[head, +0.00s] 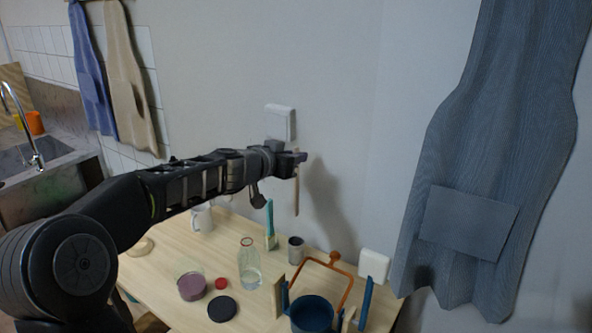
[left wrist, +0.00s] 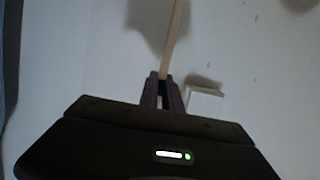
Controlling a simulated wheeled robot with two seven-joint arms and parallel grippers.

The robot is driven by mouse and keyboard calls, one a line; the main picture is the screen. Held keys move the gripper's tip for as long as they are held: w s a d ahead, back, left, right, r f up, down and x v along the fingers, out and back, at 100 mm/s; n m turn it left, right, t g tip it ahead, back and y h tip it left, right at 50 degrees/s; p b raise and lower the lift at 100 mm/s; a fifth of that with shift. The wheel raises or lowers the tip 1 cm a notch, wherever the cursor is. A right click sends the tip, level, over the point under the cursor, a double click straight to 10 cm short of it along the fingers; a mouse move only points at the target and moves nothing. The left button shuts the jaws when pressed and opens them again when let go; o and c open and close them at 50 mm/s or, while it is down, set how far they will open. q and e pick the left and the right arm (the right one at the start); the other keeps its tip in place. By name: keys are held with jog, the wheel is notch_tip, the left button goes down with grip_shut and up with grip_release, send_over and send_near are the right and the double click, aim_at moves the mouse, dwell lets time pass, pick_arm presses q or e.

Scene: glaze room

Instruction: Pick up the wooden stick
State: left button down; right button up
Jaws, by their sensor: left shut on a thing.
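The wooden stick (head: 296,194) is a thin, pale brown rod. It hangs about upright below my left gripper (head: 299,157), in the air above the table and in front of the wall. In the left wrist view my left gripper (left wrist: 163,78) is shut on one end of the stick (left wrist: 174,35), which extends away toward the top of the picture. The part between the fingers is hidden. My right gripper is not in view.
Below, the wooden table (head: 154,272) holds a white mug (head: 202,218), a clear bottle (head: 249,265), a green-handled brush (head: 270,225), a grey tin (head: 296,250), a purple jar (head: 191,287) and a blue pot (head: 311,315). A grey apron (head: 470,160) hangs at right.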

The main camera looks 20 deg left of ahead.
pick_arm(q)
notch_tip(320, 180, up, 10)
jog(key=p, duration=0.3)
jog(key=shift+d+f, duration=0.1)
jog(key=shift+f, duration=0.1)
jog(key=shift+r, duration=1.05)
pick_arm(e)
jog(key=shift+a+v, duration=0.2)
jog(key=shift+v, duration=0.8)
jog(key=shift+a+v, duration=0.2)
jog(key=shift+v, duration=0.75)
pick_arm(q)
jog(key=shift+f, duration=0.1)
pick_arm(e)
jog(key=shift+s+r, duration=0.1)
